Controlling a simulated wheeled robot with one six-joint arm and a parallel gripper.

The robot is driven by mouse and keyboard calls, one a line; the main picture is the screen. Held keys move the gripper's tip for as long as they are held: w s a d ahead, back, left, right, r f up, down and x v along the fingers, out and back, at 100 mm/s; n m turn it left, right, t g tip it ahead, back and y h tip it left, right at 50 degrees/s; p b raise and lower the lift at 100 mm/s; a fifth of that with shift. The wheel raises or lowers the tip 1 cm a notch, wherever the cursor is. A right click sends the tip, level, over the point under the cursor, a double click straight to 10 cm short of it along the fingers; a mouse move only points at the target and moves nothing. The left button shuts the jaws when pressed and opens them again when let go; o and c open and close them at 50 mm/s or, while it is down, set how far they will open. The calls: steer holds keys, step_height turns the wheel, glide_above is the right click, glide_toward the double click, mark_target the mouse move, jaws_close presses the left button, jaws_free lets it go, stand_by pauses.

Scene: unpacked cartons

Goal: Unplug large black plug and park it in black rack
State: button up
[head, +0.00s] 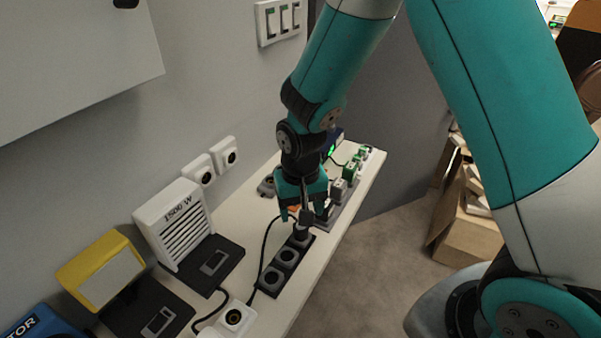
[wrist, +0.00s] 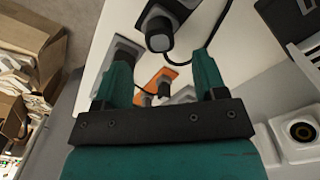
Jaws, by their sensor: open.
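My gripper (head: 305,212) points down over the bench, its two teal fingers apart; it also shows in the wrist view (wrist: 160,75). A large black plug (wrist: 159,36) with a cable shows beyond the fingertips in the wrist view, at the end of a black block. In the head view a dark plug shape (head: 301,236) stands just below the fingers, at the far end of a black rack (head: 269,293) with grey round openings. The fingers partly hide it. I cannot tell how deep it sits.
A grey strip with grey and green plugs (head: 349,172) runs behind my gripper along the bench edge. A white heater (head: 174,222), a yellow lamp (head: 102,270) and a white socket (head: 233,318) stand left. Wall sockets (head: 224,153) are behind. Cartons (head: 465,232) lie on the floor.

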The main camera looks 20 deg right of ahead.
step_height(320, 180, up, 11)
steer(key=shift+r, duration=0.2)
stand_by(1.6)
